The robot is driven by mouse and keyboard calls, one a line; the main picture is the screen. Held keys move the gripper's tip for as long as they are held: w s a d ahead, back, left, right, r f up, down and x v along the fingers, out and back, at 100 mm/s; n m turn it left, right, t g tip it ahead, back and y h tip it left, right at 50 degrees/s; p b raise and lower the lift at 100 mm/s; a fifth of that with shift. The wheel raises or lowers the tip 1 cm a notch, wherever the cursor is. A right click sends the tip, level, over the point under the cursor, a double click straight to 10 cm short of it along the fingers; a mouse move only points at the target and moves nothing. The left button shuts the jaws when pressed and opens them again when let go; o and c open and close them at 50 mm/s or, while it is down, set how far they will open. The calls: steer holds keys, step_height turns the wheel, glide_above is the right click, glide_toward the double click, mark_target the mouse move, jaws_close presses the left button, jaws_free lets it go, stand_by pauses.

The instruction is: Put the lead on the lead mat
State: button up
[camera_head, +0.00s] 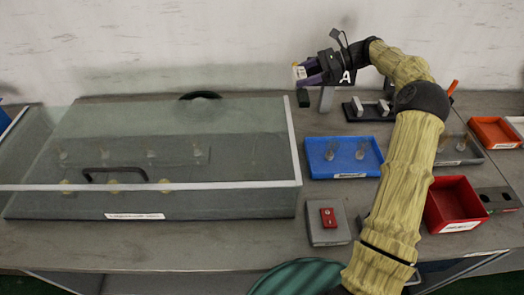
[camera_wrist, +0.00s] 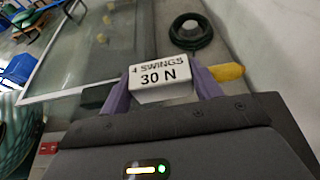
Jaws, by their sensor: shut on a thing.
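My gripper (camera_head: 306,74) is raised above the back of the table, right of the clear cover. Its purple fingers are shut on a white block (camera_wrist: 160,79) printed "4 SWINGS 30 N", which also shows small in the head view (camera_head: 299,72). A yellow piece (camera_wrist: 229,72) sticks out beside the right finger in the wrist view; I cannot tell whether it joins the block. A dark coil or ring (camera_wrist: 190,33) lies on the table near the wall, partly hidden behind the cover in the head view (camera_head: 200,95). I cannot tell which thing is the lead mat.
A large clear-sided cover (camera_head: 235,186) takes up the left of the table. A blue tray (camera_head: 315,163), a red bin (camera_head: 450,196), an orange tray (camera_head: 497,133) and a grey block with a red switch (camera_head: 328,218) stand to the right. The wall closes the back.

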steer(key=shift+s+r, duration=0.1)
step_height(320, 180, down, 14)
steer(key=shift+r+b, duration=0.1)
steer(key=shift+b, duration=0.35)
steer(key=shift+f, duration=0.25)
